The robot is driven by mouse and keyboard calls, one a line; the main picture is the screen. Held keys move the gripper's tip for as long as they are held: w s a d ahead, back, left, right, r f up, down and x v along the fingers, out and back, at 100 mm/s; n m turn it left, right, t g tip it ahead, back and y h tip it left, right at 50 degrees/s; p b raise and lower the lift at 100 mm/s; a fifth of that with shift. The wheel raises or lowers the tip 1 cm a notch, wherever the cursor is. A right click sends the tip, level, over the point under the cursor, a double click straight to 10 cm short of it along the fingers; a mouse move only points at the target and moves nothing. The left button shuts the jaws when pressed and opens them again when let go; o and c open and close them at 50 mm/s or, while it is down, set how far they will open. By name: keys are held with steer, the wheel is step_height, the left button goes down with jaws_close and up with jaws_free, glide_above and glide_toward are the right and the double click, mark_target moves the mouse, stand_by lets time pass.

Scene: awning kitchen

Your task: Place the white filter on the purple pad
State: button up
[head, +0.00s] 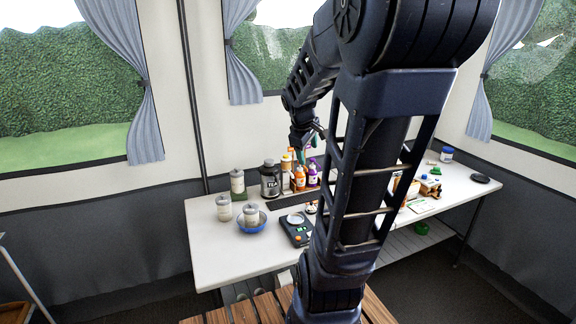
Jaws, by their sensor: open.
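My gripper (307,146) is small in the head view. It hangs above the back of the white table, over a cluster of bottles, and its jaws are open. I see nothing held in it. A white round item (296,218) lies on a black scale-like device (297,231) near the table's front edge; I cannot tell whether it is the white filter. I cannot make out a purple pad; my arm covers much of the middle of the table.
The white table (215,262) holds a black tea jar (270,180), a purple bottle (313,174), a blue bowl (252,226) with a jar in it, and other jars. At right are a blue-lidded jar (447,154) and a black disc (480,178). A wooden slatted surface (240,312) is in front.

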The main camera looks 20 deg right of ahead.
steer(key=s+a+r+m+y, duration=0.1)
steer(key=s+a+m, duration=0.2)
steer(key=s+a, duration=0.3)
steer(key=s+a+r+m+t+y, duration=0.1)
steer(key=s+a+m+y, duration=0.1)
steer(key=s+a, duration=0.4)
steer(key=shift+s+a+r+m+y, duration=0.15)
steer(key=shift+s+r+m+y, duration=0.2)
steer(key=shift+m, duration=0.35)
